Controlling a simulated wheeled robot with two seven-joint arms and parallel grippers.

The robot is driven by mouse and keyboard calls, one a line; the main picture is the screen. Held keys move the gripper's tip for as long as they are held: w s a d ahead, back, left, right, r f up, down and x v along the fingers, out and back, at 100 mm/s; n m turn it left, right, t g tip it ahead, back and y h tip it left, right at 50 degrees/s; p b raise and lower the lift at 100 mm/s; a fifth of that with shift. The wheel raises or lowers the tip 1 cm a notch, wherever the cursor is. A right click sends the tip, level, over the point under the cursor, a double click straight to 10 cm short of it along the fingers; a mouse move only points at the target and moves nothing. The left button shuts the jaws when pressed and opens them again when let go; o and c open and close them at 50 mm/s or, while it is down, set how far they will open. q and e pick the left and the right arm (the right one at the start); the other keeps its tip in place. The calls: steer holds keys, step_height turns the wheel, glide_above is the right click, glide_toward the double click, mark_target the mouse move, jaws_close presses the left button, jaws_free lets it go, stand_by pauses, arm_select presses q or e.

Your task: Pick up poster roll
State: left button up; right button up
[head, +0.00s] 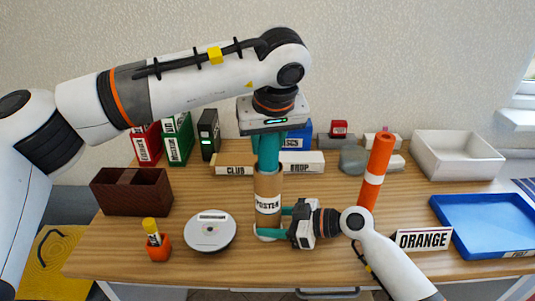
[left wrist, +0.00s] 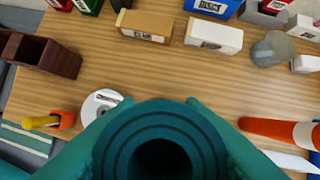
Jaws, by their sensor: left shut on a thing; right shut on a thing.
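The poster roll (head: 267,152) is a dark teal cylinder standing upright. Its lower end meets a tan cylinder (head: 268,184) with a white POSTER label; how deep it sits inside is hidden. My left gripper (head: 268,140) points straight down and is shut on the roll's upper part. In the left wrist view, the roll's ringed, hollow end (left wrist: 158,130) shows between the two teal fingers. My right gripper (head: 272,222) comes from the right, low over the table, and is shut on the tan cylinder near its base.
A white disc device (head: 209,231) and an orange pot (head: 158,247) with a yellow stick stand left. An orange roll (head: 377,160) with white bands stands right, behind an ORANGE sign (head: 423,239). A blue tray (head: 490,225), white bin (head: 457,157) and brown box (head: 131,192) flank the table (head: 330,262).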

arm_select(q)
step_height(320, 180, up, 26)
stand_by(0.4)
arm_select(e)
steer(key=o, duration=0.8)
steer(key=shift+o, duration=0.2)
steer(key=shift+d, duration=0.15)
